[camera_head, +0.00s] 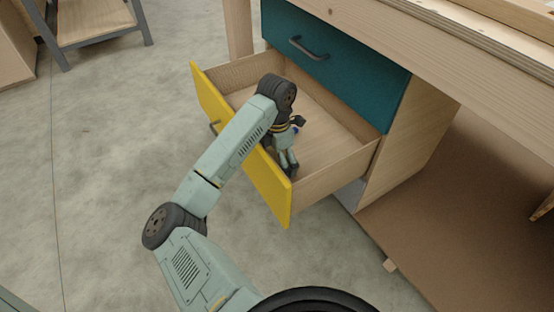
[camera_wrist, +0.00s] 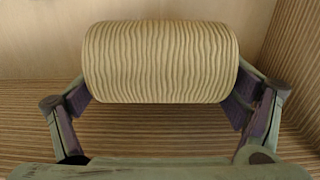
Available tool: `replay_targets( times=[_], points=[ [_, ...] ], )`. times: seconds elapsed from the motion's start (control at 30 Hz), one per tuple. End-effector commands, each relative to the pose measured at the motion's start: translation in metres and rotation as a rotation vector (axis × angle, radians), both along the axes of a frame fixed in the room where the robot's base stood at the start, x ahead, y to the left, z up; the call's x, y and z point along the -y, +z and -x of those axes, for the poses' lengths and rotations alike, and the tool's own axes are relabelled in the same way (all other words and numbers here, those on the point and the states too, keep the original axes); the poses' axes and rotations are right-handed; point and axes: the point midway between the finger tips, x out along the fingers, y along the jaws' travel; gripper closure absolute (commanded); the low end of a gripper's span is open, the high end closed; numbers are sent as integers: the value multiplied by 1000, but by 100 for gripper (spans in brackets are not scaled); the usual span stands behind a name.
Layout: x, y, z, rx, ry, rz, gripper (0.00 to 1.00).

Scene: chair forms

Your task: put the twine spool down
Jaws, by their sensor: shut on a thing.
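The twine spool (camera_wrist: 160,62) is a tan, ridged cylinder lying crosswise in the wrist view. My gripper (camera_wrist: 162,98) is shut on it, with a finger pad at each end. In the head view my gripper (camera_head: 289,168) points down inside the open drawer (camera_head: 340,165), close behind its yellow front. The spool cannot be made out in the head view; my arm and gripper hide it. Whether the spool touches the drawer floor cannot be told.
The drawer's yellow front (camera_head: 271,192) and wooden side walls surround my gripper. Its visible floor looks empty. A closed teal drawer (camera_head: 345,75) sits above, under the wooden worktop (camera_head: 450,50). A grey-framed stand (camera_head: 95,25) is at the upper left.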

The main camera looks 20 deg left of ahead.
Motion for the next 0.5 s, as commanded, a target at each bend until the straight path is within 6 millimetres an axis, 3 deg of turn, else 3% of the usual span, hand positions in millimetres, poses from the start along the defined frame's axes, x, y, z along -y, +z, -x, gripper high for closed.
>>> replay_targets(
  times=[0.5],
  points=[
    [0,-11,0,1,0,-1,45]
  ],
)
